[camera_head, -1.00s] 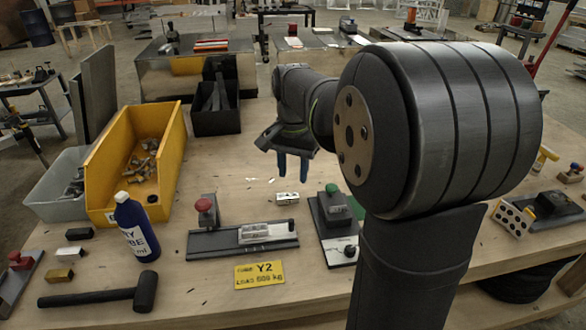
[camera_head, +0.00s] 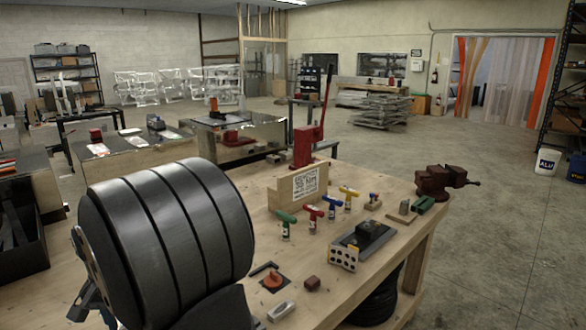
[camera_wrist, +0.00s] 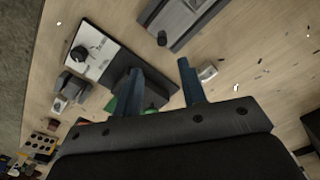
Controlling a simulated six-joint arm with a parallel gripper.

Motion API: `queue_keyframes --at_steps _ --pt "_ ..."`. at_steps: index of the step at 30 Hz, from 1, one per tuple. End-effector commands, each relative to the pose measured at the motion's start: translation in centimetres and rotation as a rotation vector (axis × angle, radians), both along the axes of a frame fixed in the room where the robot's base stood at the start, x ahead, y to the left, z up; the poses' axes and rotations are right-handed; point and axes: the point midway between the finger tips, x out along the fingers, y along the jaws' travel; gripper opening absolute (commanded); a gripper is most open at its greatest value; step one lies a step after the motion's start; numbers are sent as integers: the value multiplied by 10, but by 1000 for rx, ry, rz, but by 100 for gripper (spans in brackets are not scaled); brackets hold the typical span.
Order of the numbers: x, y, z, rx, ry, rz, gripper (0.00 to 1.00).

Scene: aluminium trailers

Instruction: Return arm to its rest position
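My gripper (camera_wrist: 160,66) shows in the wrist view with its two blue fingers spread apart and nothing between them. It hangs above the wooden bench top (camera_wrist: 215,110). A dark fixture with a pale plate and black knob (camera_wrist: 85,53) lies below, left of the fingers. A grey fixture (camera_wrist: 184,18) lies beyond the fingertips. A green knob (camera_wrist: 151,111) shows partly behind the fingers. In the head view my large dark arm joint fills the lower left; only a small part of the hand shows at its left edge, and the fingertips cannot be made out there.
On the bench stand a red lever press (camera_head: 307,146), a sign block (camera_head: 304,187), several coloured T-handles (camera_head: 331,205), a red vise (camera_head: 440,181) and a block with holes (camera_head: 343,258). A black bin (camera_head: 22,252) is at the left. Open floor (camera_head: 480,240) lies right of the bench.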

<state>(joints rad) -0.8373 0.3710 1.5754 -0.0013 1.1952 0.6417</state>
Motion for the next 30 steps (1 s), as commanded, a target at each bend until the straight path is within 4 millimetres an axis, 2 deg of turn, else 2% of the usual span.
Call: queue_keyframes --at_steps 1,9,15,21,30 --pt "-1 0 -12 -4 3 0 38" --pt "-1 0 -65 -3 4 0 38" --pt "-1 0 -94 -1 3 1 38" --pt "-1 1 -107 1 1 1 38" --pt "-2 2 -106 1 0 1 38"
